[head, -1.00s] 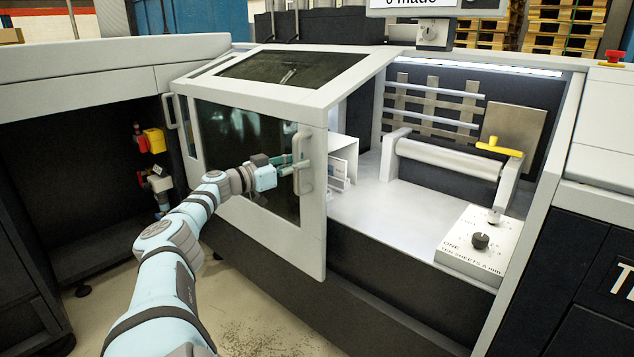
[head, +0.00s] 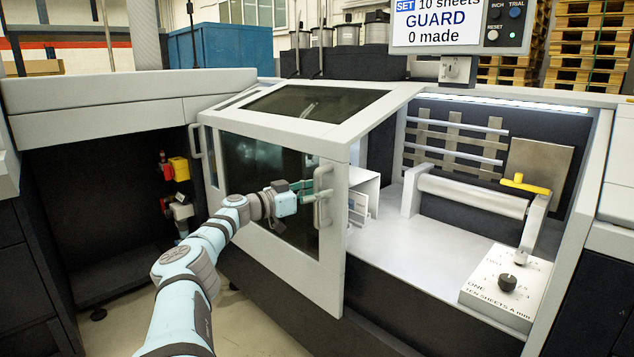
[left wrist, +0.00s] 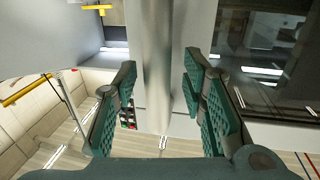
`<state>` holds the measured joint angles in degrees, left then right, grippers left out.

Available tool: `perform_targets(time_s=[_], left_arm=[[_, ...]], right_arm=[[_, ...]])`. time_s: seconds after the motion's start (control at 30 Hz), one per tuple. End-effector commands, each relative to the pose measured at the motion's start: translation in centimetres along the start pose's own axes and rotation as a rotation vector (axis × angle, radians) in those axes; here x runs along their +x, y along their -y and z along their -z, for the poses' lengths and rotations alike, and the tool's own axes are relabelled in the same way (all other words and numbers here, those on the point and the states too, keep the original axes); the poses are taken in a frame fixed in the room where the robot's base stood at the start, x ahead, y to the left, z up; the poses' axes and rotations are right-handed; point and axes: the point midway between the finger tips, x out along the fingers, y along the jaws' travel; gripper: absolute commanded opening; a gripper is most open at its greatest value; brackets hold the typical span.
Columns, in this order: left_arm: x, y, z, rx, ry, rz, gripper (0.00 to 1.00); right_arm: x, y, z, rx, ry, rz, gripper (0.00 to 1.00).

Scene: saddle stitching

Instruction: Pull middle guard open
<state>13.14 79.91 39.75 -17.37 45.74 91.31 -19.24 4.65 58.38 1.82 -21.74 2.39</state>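The middle guard (head: 297,243) is a pale-framed hood with dark windows, standing swung out from the machine with its right side open to the white work bed. Its right-hand handle (head: 321,211) is a pale vertical bar. My left gripper (head: 322,184) is at this handle. In the left wrist view, the handle (left wrist: 155,35) runs between the two green-padded fingers of the left gripper (left wrist: 159,65). The fingers are apart, with a visible gap between bar and right finger. Contact at the left finger cannot be told. My right gripper is not in view.
A display (head: 460,25) reads "SET 10 sheets", "GUARD", "0 made". The bed (head: 428,238) carries a roller (head: 472,195), a yellow lever (head: 524,184) and a block with a black knob (head: 507,282). A dark open bay (head: 95,200) lies left of the guard.

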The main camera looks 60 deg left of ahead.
Motion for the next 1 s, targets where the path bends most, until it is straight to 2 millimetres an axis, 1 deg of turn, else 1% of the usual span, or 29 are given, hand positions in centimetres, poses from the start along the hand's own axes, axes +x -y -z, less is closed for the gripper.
perform_targets(time_s=[0.03, 0.2, 0.3, 0.4, 0.5, 1.0], left_arm=[[0.0, 0.0, 1.3, 0.004, -0.001, 0.000, 0.38], [0.0, 0.0, 6.3, 0.001, -0.009, 0.002, 0.38], [0.0, -0.1, 7.3, 0.001, -0.009, -0.002, 0.38], [0.0, 0.0, 7.9, -0.001, -0.005, -0.001, 0.38], [0.0, 0.0, 8.2, -0.001, -0.002, 0.001, 0.38], [0.0, 0.0, 8.1, 0.000, 0.001, 0.001, 0.38]], right_arm=[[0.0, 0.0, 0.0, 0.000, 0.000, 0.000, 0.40], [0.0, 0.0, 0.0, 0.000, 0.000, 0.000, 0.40], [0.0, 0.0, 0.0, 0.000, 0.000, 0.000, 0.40], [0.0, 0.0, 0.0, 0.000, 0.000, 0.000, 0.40], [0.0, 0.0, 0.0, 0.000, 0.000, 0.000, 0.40], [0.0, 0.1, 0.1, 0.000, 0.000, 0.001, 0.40]])
